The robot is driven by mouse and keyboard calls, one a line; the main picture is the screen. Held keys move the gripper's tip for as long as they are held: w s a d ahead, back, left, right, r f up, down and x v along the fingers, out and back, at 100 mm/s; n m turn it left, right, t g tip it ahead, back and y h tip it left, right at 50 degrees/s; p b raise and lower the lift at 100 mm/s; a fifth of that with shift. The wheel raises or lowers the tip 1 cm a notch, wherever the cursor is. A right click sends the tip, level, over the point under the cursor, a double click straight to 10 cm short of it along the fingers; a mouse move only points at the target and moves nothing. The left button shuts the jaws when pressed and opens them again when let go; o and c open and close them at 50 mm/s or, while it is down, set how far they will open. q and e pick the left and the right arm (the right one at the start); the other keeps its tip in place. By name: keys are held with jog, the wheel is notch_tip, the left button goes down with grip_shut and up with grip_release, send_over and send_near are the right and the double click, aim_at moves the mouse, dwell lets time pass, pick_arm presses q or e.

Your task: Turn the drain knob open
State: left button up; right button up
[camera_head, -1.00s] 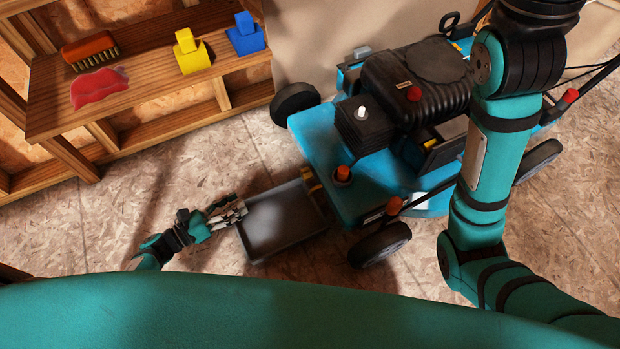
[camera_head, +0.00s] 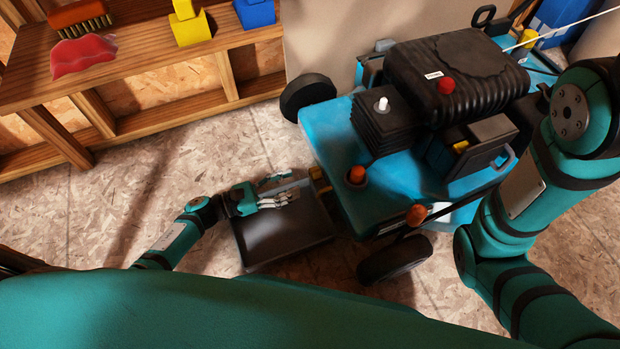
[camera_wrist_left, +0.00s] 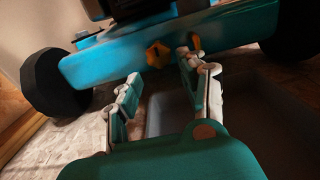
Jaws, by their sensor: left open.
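In the head view a small yellow part, probably the knob (camera_head: 318,175), shows at the mower's lower edge, partly hidden. My left gripper (camera_head: 292,188) is open and empty above the drain pan, just left of the mower. In the left wrist view its two fingers (camera_wrist_left: 160,72) are spread, with the knob showing beyond and between their tips, apart from them. My right arm crosses the right side of the head view; its gripper is out of view.
A dark drain pan (camera_head: 285,250) lies on the floor beside the mower, under my left gripper. A wooden shelf (camera_head: 130,62) at upper left holds a brush, a red cloth, and yellow and blue items. Floor left of the pan is clear. Mower wheels (camera_head: 395,260) stand nearby.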

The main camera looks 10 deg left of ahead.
aim_at(310, 177)
pick_arm(q)
jog(key=b+x, duration=0.1)
jog(key=x, duration=0.5)
jog(key=shift+w+d+b, duration=0.15)
jog(key=shift+b, duration=0.2)
jog(key=shift+c, duration=0.2)
jog(key=c, duration=0.8)
jog(key=shift+c, duration=0.2)
